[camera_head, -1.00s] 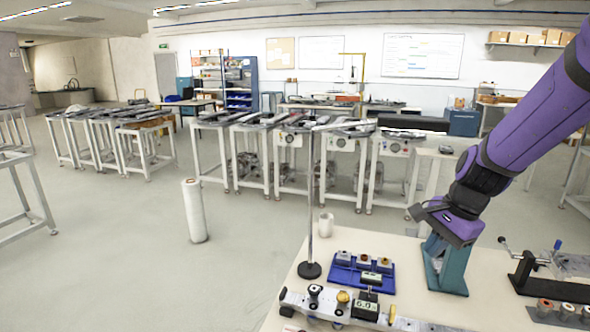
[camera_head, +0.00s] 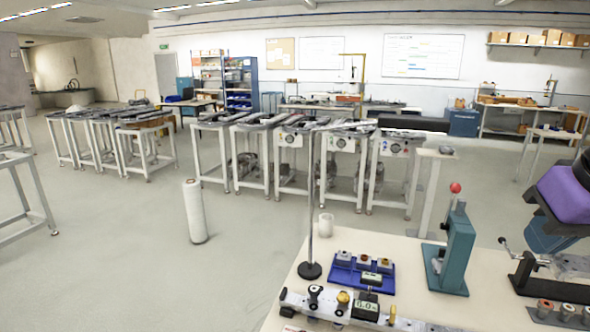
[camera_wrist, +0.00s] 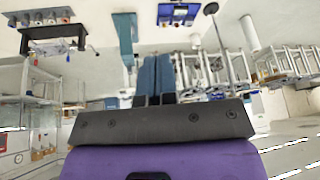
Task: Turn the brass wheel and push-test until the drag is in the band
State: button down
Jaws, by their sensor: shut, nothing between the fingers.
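The brass wheel (camera_head: 343,298) sits on a grey metal rail (camera_head: 325,306) at the table's front edge, in the head view. A black knob (camera_head: 315,292) is to its left. A dark box with a pale display (camera_head: 366,307) is to its right; its digits are too small to read surely. My gripper (camera_wrist: 156,58) shows in the wrist view with its two blue fingers shut and nothing between them. It is raised, away from the wheel. In the head view my purple wrist is at the right edge, well right of the wheel.
A blue tray (camera_head: 334,275) with small blocks and a meter lies behind the rail. A thin pole stands on a black base (camera_head: 310,270). A teal press (camera_head: 460,250) with a red ball is to the right. A dark fixture (camera_head: 527,277) is at far right. Bare table lies between tray and press.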

jog(key=shift+s+d+r+n, duration=0.1)
jog(key=shift+s+n, duration=0.2)
jog(key=shift+s, duration=0.2)
